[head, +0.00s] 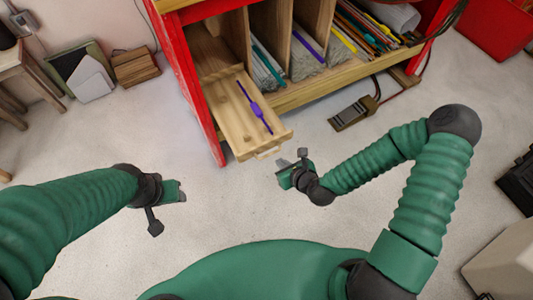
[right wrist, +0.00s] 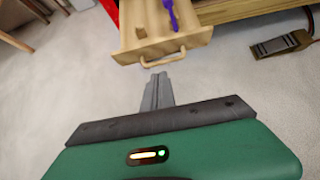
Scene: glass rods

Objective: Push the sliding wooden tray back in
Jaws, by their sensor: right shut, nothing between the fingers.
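The sliding wooden tray (head: 228,112) sticks out of the red cabinet's left bay, pulled toward me. Its front has a wooden handle, and a purple rod (head: 255,108) with a thicker middle lies in it. In the right wrist view, the tray front (right wrist: 190,43) and its handle are just beyond my fingers. My right gripper (head: 281,165) is shut and empty, a little to the right of and below the tray's front in the head view. Whether it touches the handle is not clear, but a gap shows. My left gripper (head: 180,190) is farther left, away from the tray; its jaws are too small to read.
The red cabinet (head: 186,70) has upright wooden dividers with bundles of coloured rods (head: 350,30) to the right of the tray. A pedal-like device (head: 352,113) lies on the floor at right. Framed panels and a wooden box (head: 135,66) stand at left.

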